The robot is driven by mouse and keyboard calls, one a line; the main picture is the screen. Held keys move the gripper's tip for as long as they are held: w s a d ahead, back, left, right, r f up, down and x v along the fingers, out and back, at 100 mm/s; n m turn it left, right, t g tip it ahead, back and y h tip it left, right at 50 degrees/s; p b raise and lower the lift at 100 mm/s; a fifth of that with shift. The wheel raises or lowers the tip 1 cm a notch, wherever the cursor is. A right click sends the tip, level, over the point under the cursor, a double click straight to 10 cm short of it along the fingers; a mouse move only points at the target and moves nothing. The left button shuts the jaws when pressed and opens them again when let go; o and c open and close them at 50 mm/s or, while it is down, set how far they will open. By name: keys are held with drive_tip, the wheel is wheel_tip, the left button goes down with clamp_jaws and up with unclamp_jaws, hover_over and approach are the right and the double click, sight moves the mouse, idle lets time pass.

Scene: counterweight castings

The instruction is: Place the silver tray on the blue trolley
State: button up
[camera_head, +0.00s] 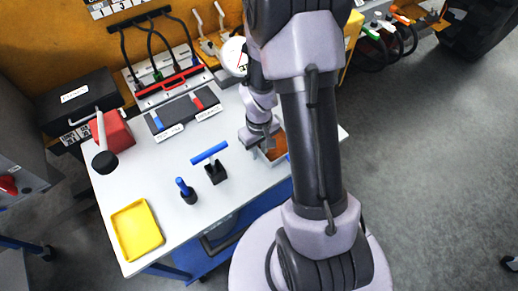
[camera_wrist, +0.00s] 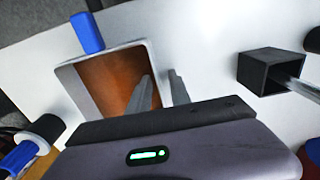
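The tray (camera_head: 271,157) has pale silver-grey walls and a brown inside. It stands on the white table top, partly hidden behind my arm. In the wrist view the tray (camera_wrist: 68,82) lies under my gripper (camera_wrist: 160,76). One finger is over the tray's inside and the other is outside its right wall, with a gap between them. My gripper (camera_head: 262,142) is open at the tray's rim; I cannot tell whether a finger touches the wall. Blue metalwork (camera_head: 232,228) with a dark handle shows below the table's front edge; it may be the blue trolley, mostly hidden.
A yellow tray (camera_head: 137,230), a blue-handled tool in a black holder (camera_head: 215,173) and a blue-topped black piece (camera_head: 188,193) stand on the table. A red block (camera_head: 112,132) and a black case (camera_head: 78,104) are at the back left. Grey floor (camera_head: 430,170) is clear at right.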

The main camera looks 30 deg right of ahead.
drive_tip(key=a+r+m+t+p, duration=0.1)
drive_tip(key=a+r+p, duration=0.1)
drive_tip(key=r, duration=0.9)
drive_tip(key=a+r+t+p, duration=0.1)
drive_tip(key=a+r+p, duration=0.1)
drive_tip(key=r, duration=0.8)
drive_tip(key=s+a+r+m+t+y, duration=0.2)
drive_tip(key=s+a+r+m+t, duration=0.1)
drive_tip(key=s+a+r, duration=0.7)
wheel_tip(320, 180, up, 3)
drive_tip(key=shift+s+a+r+m+t, duration=0.1)
drive_tip(key=shift+s+a+m+t, duration=0.25)
drive_tip(key=shift+s, duration=0.3)
wheel_tip(320, 180, down, 9)
drive_tip(key=b, duration=0.8)
drive_tip(key=shift+r, duration=0.2)
drive_tip(key=shift+d, duration=0.1)
